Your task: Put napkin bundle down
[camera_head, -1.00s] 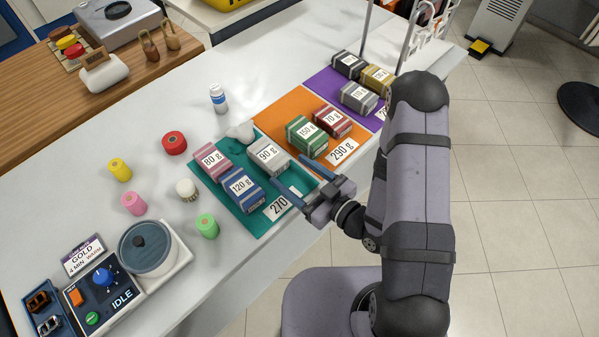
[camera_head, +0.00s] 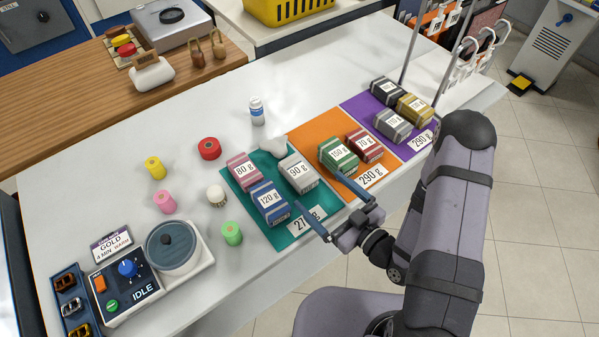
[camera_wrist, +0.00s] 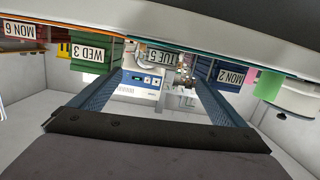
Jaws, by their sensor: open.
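My gripper (camera_head: 319,191) is open and empty, over the front edge of the teal mat (camera_head: 279,238). On that mat are a pink 80 g bundle (camera_head: 243,171), a blue 120 g bundle (camera_head: 269,203) and a grey 90 g bundle (camera_head: 298,173). The fingers are in front of the grey one, apart from it. A green 150 g bundle (camera_head: 338,155) and a red 70 g bundle (camera_head: 366,146) are on the orange mat (camera_head: 311,136). Three more bundles are on the purple mat (camera_head: 358,106). The wrist view shows both fingers apart with nothing between them (camera_wrist: 155,85).
Left of the mats are a red roll (camera_head: 209,149), several spools, a white bottle (camera_head: 257,111) and a machine with a round lid (camera_head: 171,247). A small pale lump (camera_head: 274,146) is at the teal mat's back edge. Metal posts (camera_head: 412,45) rise at the right end.

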